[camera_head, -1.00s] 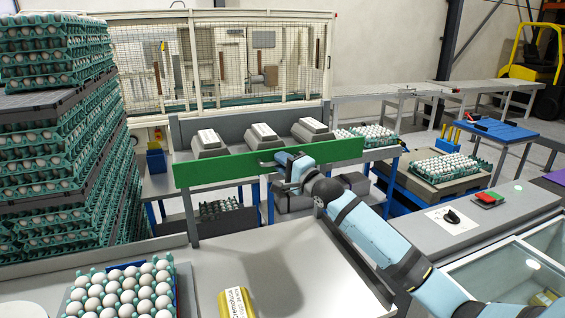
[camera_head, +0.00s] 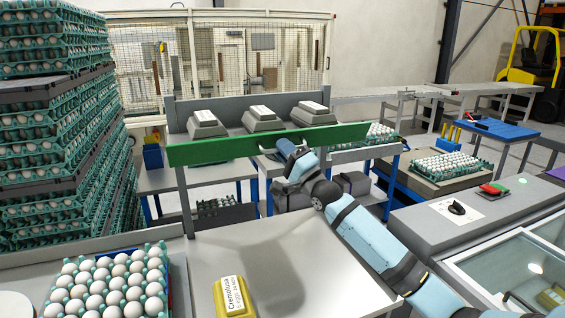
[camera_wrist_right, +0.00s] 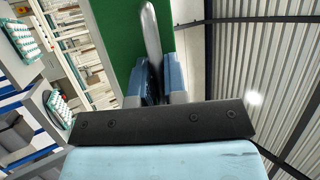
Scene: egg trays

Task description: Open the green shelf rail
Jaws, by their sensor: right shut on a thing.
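The green shelf rail (camera_head: 225,149) is a long flat bar across the back of the grey worktop in the head view, carried on a grey post at its left. It rises slightly toward the right in the picture. My right gripper (camera_head: 288,151) is at the rail's near side, right of its middle. In the right wrist view the rail (camera_wrist_right: 118,35) is a broad green panel with a curved metal handle (camera_wrist_right: 150,38). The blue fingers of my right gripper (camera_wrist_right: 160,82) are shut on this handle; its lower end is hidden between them. My left gripper is not in view.
Tall egg-tray stacks (camera_head: 55,150) stand at the left. A tray of eggs (camera_head: 165,262) and a yellow labelled container (camera_head: 219,298) stand on the grey worktop (camera_head: 285,255). Beyond the rail is a table with grey boxes (camera_head: 263,121). A control panel (camera_head: 458,208) is at the right.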

